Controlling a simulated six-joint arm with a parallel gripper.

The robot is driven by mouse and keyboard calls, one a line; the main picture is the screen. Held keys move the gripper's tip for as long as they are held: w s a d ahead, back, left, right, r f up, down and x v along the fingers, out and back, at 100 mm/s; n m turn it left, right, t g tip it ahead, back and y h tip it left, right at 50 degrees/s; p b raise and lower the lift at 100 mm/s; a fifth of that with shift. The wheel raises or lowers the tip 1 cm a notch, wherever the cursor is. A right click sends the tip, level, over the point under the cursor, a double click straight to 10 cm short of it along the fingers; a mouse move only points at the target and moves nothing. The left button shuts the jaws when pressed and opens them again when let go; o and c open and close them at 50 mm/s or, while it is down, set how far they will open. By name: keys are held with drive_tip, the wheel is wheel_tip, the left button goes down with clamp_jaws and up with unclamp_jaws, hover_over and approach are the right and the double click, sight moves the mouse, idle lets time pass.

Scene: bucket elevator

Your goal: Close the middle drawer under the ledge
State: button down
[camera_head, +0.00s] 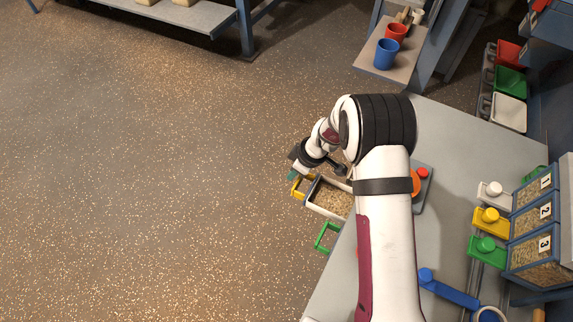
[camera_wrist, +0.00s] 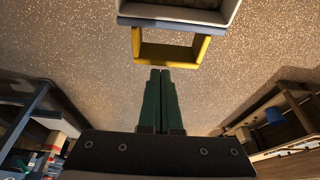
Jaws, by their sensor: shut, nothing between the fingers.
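The open drawer with a yellow handle (camera_head: 300,187) sticks out from under the grey ledge (camera_head: 436,150) in the head view, its pale tray (camera_head: 330,198) holding grain-like material. In the wrist view the yellow handle (camera_wrist: 170,50) and the drawer's front edge (camera_wrist: 175,23) show at the top. My gripper (camera_head: 291,175) is beside the handle on the outer side of the drawer, with green fingers. In the wrist view the fingers (camera_wrist: 160,72) are shut and empty, pointing toward the handle, with a small gap. My arm hides part of the ledge and the drawer's inner end.
A green handle (camera_head: 326,237) shows closer to the front, beside the open drawer. Numbered bins (camera_head: 531,228) with white, yellow and green knobs stand at right. A blue lever (camera_head: 447,289) lies on the ledge. Red and blue cups (camera_head: 386,54) stand at the back. The floor left is clear.

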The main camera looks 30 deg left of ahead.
drive_tip(key=shift+d, duration=0.35)
approach(331, 199)
drive_tip(key=x, duration=0.5)
drive_tip(key=shift+d+f, duration=0.1)
drive_tip(key=shift+d, duration=0.1)
